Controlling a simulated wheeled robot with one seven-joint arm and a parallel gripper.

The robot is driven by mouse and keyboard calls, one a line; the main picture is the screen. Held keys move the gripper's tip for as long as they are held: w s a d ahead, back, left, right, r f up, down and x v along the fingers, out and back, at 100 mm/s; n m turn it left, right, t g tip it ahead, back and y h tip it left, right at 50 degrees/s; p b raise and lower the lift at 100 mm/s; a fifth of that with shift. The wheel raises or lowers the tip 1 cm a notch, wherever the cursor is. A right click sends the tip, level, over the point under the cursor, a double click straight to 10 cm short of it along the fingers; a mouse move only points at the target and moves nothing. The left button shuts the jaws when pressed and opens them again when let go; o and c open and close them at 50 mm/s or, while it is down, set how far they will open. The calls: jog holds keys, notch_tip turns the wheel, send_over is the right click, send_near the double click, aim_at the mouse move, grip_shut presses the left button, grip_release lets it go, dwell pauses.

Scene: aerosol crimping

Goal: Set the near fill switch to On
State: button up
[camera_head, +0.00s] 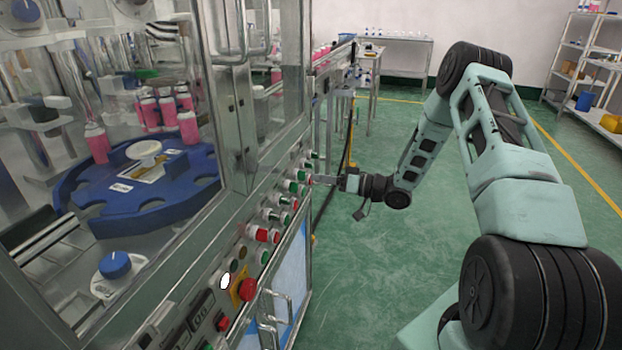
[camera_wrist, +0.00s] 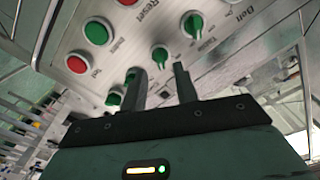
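The control panel (camera_head: 262,225) runs along the machine's front edge. In the wrist view, green selector switches lie in a slanting row: one in the upper right (camera_wrist: 193,24), one in the middle (camera_wrist: 160,54), and one partly hidden by my left finger (camera_wrist: 130,76). Their labels are too blurred to tell which is the near fill switch. My gripper (camera_wrist: 161,76) is open, its two fingers apart and empty. The middle switch shows just beyond and between the fingertips. In the head view, my gripper (camera_head: 318,180) is at the panel's far part; contact cannot be told.
Red buttons (camera_wrist: 97,33) and a green button (camera_wrist: 114,98) sit beside the switches. A red emergency stop (camera_head: 246,290) is on the panel's near part. A blue turntable (camera_head: 130,205) with pink bottles is behind the machine's glass.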

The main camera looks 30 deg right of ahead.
jog(key=b+v, duration=0.1)
jog(key=v, duration=1.2)
